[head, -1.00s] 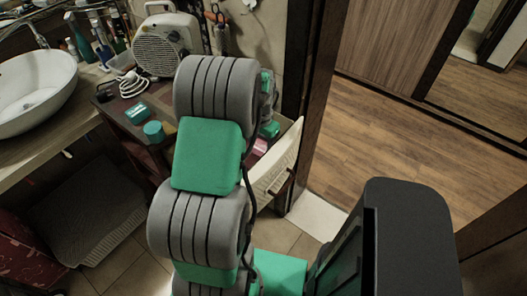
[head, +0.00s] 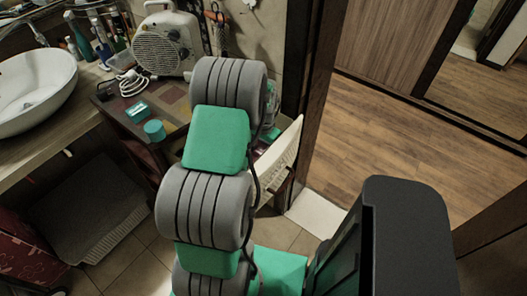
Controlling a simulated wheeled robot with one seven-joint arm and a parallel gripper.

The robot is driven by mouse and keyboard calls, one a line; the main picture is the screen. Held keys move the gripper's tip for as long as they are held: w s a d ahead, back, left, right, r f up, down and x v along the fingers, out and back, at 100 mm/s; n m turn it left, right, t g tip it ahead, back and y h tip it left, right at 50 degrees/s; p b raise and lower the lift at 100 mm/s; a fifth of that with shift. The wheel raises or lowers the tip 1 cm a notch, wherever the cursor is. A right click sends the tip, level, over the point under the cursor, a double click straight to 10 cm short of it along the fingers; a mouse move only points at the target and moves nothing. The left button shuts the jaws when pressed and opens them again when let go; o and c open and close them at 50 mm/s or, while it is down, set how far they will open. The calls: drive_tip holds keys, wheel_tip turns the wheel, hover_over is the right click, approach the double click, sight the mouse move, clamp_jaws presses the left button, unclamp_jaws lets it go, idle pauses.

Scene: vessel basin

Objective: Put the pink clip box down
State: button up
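A small dark pink patch (head: 262,148), perhaps the pink clip box, shows in the open drawer (head: 281,151) just right of my arm. My arm covers most of it, so I cannot tell whether it is held or lies loose. My gripper is mostly hidden behind my arm. Only a bit of grey and green near the wrist (head: 271,133) shows over the drawer, and the fingertips cannot be seen.
The cabinet top (head: 176,108) left of my arm holds a teal box (head: 137,112), a teal round container (head: 154,130) and a white fan heater (head: 165,45). A white basin (head: 36,82) is at the left. A dark door frame (head: 313,90) stands right of the drawer.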

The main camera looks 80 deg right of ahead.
sight(263, 151)
wheel_tip(263, 151, up, 12)
drive_tip(key=b, duration=0.1)
drive_tip(key=shift+r, duration=0.2)
drive_tip(key=shift+w, duration=0.1)
